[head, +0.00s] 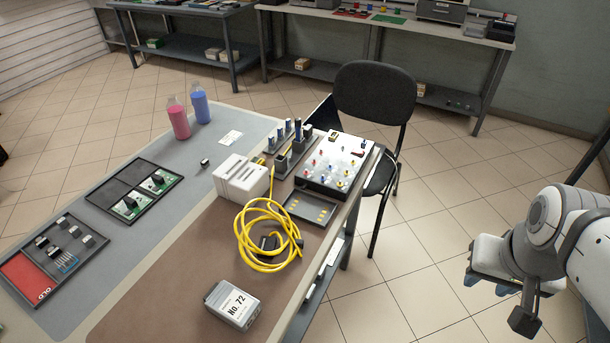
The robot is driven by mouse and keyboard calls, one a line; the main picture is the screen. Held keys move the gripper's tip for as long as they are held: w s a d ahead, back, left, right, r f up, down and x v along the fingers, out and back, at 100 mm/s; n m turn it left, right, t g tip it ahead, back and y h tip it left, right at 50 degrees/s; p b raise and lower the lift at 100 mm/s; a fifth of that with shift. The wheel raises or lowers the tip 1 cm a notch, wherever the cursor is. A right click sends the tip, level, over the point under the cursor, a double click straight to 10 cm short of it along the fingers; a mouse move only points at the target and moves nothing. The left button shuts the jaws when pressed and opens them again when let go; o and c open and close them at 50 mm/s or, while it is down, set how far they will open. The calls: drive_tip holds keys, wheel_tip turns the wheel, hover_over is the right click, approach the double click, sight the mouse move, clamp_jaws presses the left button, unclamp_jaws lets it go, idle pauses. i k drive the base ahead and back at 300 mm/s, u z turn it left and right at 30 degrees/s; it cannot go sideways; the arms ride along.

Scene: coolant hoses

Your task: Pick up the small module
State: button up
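A small black and white module (205,163) lies alone on the grey mat, left of a white box. Several other small modules (74,232) sit in the dark tray marked OLD at the far left. I cannot tell for certain which one the task names. My gripper (490,284) is at the right, over the floor and well away from the table. Its blue fingertips point down and left, partly hidden, so its opening is unclear. I see nothing held in it.
The table (160,285) carries a coiled yellow cable (262,243), a grey No. 72 box (232,304), a white box (240,177), a knobbed panel (337,162), and pink and blue bottles (178,120). A black chair (375,100) stands at its right edge.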

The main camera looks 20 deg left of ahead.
sight(238, 309)
drive_tip(key=i, duration=0.55)
drive_tip(key=u, duration=2.75)
drive_tip(key=k, duration=0.95)
drive_tip(key=i, duration=0.95)
drive_tip(key=u, duration=0.1)
